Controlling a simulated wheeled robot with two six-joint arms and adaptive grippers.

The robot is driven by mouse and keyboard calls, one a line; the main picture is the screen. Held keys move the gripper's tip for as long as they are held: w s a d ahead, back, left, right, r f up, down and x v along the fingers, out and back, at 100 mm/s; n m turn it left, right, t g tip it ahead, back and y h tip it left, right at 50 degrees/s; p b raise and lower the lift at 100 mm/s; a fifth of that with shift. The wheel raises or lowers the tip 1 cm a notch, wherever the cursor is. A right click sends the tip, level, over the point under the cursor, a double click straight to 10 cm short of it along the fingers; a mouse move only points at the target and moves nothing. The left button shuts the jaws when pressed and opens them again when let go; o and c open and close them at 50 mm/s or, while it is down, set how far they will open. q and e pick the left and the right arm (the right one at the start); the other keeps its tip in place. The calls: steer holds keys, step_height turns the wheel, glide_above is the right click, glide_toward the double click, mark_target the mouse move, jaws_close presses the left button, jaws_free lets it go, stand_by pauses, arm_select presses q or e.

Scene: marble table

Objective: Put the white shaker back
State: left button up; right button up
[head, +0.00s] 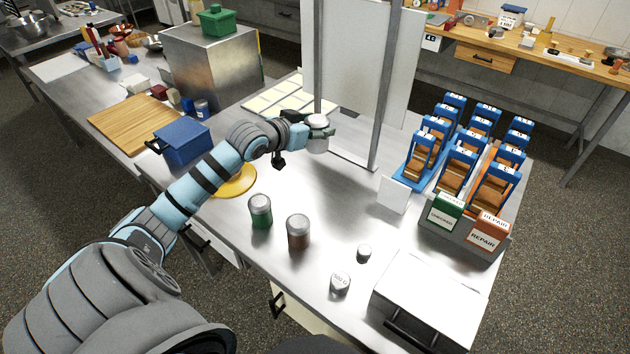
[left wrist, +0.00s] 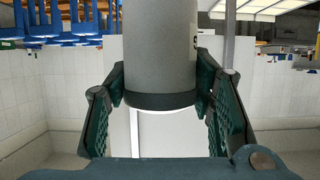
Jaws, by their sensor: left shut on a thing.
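The white shaker (head: 318,143) is held in my left gripper (head: 322,133) over the table, in front of the tall white panel. Its top looks grey in the head view. In the left wrist view the shaker (left wrist: 160,48) is a pale cylinder with a dark band at one end, squeezed between the two green finger pads (left wrist: 160,100). Part of a dark letter shows on its side. A green shaker (head: 260,212) and a brown shaker (head: 298,234) stand upright on the steel table, nearer than the gripper. My right gripper is not in view.
A yellow disc (head: 235,182) lies partly under my left arm. A blue box (head: 185,143) and wooden board (head: 130,124) are at the left. A rack of blue holders (head: 460,165) stands at the right. Two small pale pots (head: 364,253) and a white-topped box (head: 428,290) are at the front.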

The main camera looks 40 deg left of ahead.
arm_select(q)
steer(key=shift+w+a+y, duration=0.2)
steer(key=shift+a+y, duration=0.05)
steer(key=shift+y, duration=0.05)
steer(key=shift+s+d+r, duration=0.1)
steer(key=shift+s, duration=0.05)
steer(key=shift+s, duration=0.1)
step_height(320, 180, down, 20)
steer(key=b, duration=0.4)
steer(key=shift+b, duration=0.4)
steer(key=shift+r, duration=0.15)
steer(key=o, duration=0.8)
steer(key=shift+f, duration=0.2)
steer(key=o, duration=0.5)
steer(key=shift+c, duration=0.2)
